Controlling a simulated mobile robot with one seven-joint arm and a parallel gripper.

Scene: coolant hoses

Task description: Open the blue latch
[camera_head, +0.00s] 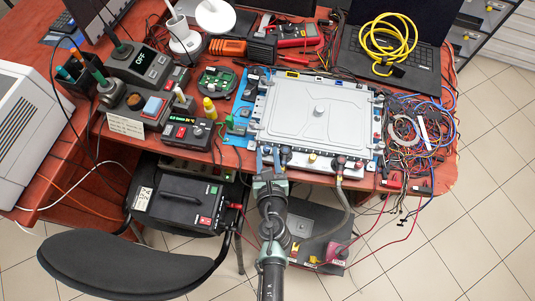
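A flat silver-grey unit (318,112) lies on the red bench, with fittings along its front edge. These include a dark fitting (286,153), a yellowish one (312,158) and dark reddish ones with a hose (340,160). My gripper (268,154) comes up from below and points at the left part of this front edge. Its two bluish fingers stand apart, with a gap between them. I cannot make out a blue latch for certain; it is too small to tell or hidden by the fingers. Whether the fingers touch anything is unclear.
A blue mat (244,96) shows under the unit's left side. Tangled cables (410,135) crowd its right. A small black box (188,133) and soldering station (140,65) stand left. A dark chair (125,262) and a black case (185,197) are in front. A hose hangs right of my arm.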

